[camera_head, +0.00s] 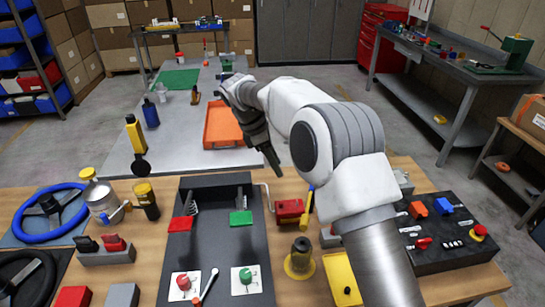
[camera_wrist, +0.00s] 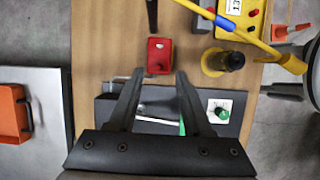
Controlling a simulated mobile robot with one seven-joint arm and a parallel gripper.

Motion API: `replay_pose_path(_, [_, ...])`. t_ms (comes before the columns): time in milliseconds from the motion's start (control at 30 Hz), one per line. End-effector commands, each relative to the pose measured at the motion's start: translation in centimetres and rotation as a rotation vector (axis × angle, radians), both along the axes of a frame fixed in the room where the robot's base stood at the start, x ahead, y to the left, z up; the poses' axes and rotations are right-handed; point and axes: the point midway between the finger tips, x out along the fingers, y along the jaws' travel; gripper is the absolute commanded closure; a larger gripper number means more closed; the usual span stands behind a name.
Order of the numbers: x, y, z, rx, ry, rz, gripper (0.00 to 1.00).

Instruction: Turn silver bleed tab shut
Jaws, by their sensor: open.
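My gripper (camera_head: 270,160) is open and empty above the near table, pointing down. In the wrist view its two fingers (camera_wrist: 160,74) are spread, with a red box (camera_wrist: 158,48) just beyond their tips. The red box (camera_head: 289,209) sits right of the black panel, with a thin silver bent rod (camera_head: 268,196) at its left. A silver lever with an orange end (camera_head: 209,284) lies on the panel between two white plates with a red and a green knob. I cannot tell for certain which silver piece is the bleed tab.
The black panel (camera_head: 215,205) carries red and green pedals. A yellow-handled tool (camera_head: 307,207) stands close right of the red box. An orange tray (camera_head: 222,125) lies on the grey table behind.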

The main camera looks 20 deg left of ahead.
Motion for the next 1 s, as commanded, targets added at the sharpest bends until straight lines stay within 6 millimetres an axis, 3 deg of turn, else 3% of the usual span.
replay_pose_path(200, [-0.3,0.7,1.8,0.0,0.001,0.0,0.5])
replay_pose_path(733, [-0.3,0.6,2.2,0.002,-0.002,-0.006,0.5])
replay_pose_path(867, [-0.3,-0.8,4.0,0.026,-0.025,-0.056,0.5])
replay_pose_path(1000, [-0.7,-4.1,7.4,0.083,-0.075,-0.174,0.5])
